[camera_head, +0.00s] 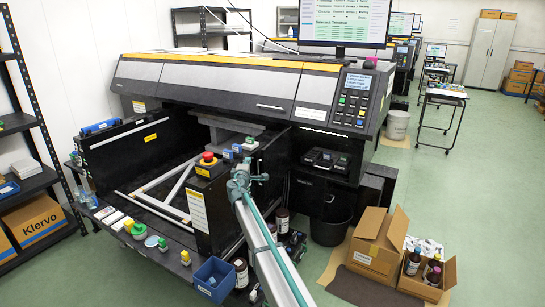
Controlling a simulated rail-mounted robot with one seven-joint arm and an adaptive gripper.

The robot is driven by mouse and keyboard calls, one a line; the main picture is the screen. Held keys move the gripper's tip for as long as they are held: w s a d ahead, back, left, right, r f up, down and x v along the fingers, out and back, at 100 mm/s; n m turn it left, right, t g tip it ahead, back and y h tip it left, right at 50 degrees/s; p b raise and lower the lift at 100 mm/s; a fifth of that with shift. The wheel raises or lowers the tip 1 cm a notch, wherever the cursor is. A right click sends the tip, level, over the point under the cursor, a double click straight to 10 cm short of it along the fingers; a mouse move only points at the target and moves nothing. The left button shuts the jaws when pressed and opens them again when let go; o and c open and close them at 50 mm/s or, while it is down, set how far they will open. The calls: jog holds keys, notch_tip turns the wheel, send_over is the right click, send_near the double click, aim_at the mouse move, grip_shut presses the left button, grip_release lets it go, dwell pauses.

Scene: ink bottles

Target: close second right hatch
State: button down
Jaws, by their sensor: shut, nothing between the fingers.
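The large black and grey printer (220,85) fills the middle of the view. On its right front, below the control panel (356,98), a recess or opened compartment (326,158) shows several small dark items. Below it is a dark front panel (322,197) with a small light mark. I cannot tell for certain which of these is the second right hatch, or how far it stands open. My arm rises from the bottom centre. My gripper (262,178) is small and dark at its end, left of the right front and apart from the panels. It looks shut and empty.
A black post with a red emergency button (208,158) stands just left of my arm. A blue bin (214,279) is at lower left. Green floor is clear further right.

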jog(key=w+p, duration=0.2)
jog(key=w, duration=0.8)
jog(key=d, duration=0.1)
jog(key=s+d+p, duration=0.1)
jog(key=d, duration=0.1)
jog(key=shift+s+d, duration=0.3)
jog(key=shift+s, duration=0.05)
jog(key=shift+s+f, duration=0.1)
